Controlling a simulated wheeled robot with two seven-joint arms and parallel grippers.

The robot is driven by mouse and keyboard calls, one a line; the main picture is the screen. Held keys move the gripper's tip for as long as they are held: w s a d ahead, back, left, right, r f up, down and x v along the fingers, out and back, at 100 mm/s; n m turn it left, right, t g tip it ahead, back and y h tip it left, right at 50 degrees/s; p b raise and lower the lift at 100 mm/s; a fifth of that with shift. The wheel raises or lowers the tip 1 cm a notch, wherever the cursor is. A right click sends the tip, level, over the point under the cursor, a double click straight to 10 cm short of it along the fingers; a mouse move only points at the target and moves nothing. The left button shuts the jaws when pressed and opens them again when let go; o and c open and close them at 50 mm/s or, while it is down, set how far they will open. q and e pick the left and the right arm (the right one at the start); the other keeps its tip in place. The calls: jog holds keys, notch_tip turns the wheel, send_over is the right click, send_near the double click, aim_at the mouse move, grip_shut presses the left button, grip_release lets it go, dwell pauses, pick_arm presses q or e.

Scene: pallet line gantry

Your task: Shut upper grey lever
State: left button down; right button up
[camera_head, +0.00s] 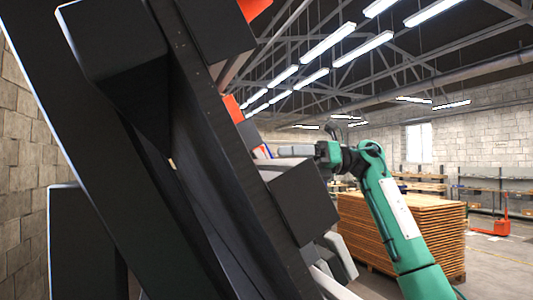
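A light grey bar-like piece (295,151), which may be the upper grey lever, sticks out to the right from the tall dark panel (215,150). My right gripper (326,153), at the end of a green arm from the lower right, is right at the outer end of this piece. I cannot tell whether they touch, or whether the fingers are open or shut. More grey pieces (340,256) show lower on the panel's right side, partly hidden by a dark box-shaped part. My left gripper is not in view.
The dark structure fills the left half and looks tilted. A dark box-shaped part (301,205) juts out below the grey piece. Stacked wooden pallets (430,225) stand behind my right arm. An orange pallet truck (498,226) and shelves are farther back, with open floor at right.

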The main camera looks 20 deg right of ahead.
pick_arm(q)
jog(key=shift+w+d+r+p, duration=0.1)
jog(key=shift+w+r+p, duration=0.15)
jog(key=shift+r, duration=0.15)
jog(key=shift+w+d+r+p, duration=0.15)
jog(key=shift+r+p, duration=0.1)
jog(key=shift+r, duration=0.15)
pick_arm(e)
jog(key=a, duration=0.4)
jog(key=shift+w+a+r, duration=0.1)
jog(key=shift+w+a, duration=0.05)
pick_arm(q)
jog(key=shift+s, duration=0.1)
pick_arm(e)
jog(key=shift+c, duration=0.4)
jog(key=c, duration=0.6)
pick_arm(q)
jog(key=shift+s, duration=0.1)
